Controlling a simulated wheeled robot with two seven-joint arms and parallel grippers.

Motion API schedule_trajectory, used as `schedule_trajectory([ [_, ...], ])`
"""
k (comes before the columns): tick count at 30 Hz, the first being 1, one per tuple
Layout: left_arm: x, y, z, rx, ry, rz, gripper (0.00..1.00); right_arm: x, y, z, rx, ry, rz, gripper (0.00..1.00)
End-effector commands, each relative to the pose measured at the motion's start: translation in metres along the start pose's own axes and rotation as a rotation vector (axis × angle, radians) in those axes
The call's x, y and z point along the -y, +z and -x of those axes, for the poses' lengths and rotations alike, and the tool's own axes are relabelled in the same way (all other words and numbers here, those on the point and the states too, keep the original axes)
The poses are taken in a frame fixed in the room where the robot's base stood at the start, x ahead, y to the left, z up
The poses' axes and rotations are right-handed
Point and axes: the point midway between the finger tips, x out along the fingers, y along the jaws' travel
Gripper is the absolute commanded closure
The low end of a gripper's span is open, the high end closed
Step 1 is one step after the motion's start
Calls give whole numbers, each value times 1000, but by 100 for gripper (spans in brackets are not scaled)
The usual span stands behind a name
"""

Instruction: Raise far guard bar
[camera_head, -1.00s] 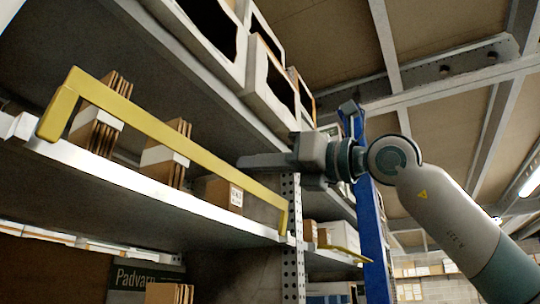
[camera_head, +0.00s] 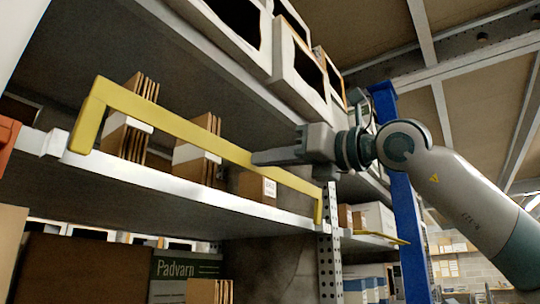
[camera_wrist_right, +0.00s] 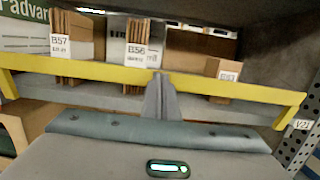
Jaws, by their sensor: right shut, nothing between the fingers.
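A yellow guard bar (camera_head: 170,123) with bent ends spans the front of the near shelf bay, above the shelf's pale lip. It also crosses the right wrist view (camera_wrist_right: 90,70). A second yellow bar (camera_head: 378,236) shows small and lower in the bay beyond the perforated upright; I cannot tell which of the two is meant by far. My right gripper (camera_head: 257,158) is shut and empty. Its fingertips overlap the near bar right of its middle, also in the wrist view (camera_wrist_right: 161,86); touching is unclear. My left gripper is out of view.
Folded cartons (camera_head: 130,122) and a small labelled box (camera_head: 257,187) stand on the shelf behind the bar. White bins (camera_head: 300,70) sit on the shelf above. A perforated upright (camera_head: 330,245) and blue post (camera_head: 408,200) stand right. An orange thing (camera_head: 8,134) shows at the left edge.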

Motion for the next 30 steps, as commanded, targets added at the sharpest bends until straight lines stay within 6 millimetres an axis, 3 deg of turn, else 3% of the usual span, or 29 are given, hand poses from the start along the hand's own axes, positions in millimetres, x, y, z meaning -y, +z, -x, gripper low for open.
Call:
schedule_trajectory([
  [3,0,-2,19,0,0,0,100,-1,11,-7,-63,0,0,100],
  [9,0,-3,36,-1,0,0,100,-1,10,-14,-157,1,0,100],
  [30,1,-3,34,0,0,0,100,4,7,-9,-178,4,0,100],
])
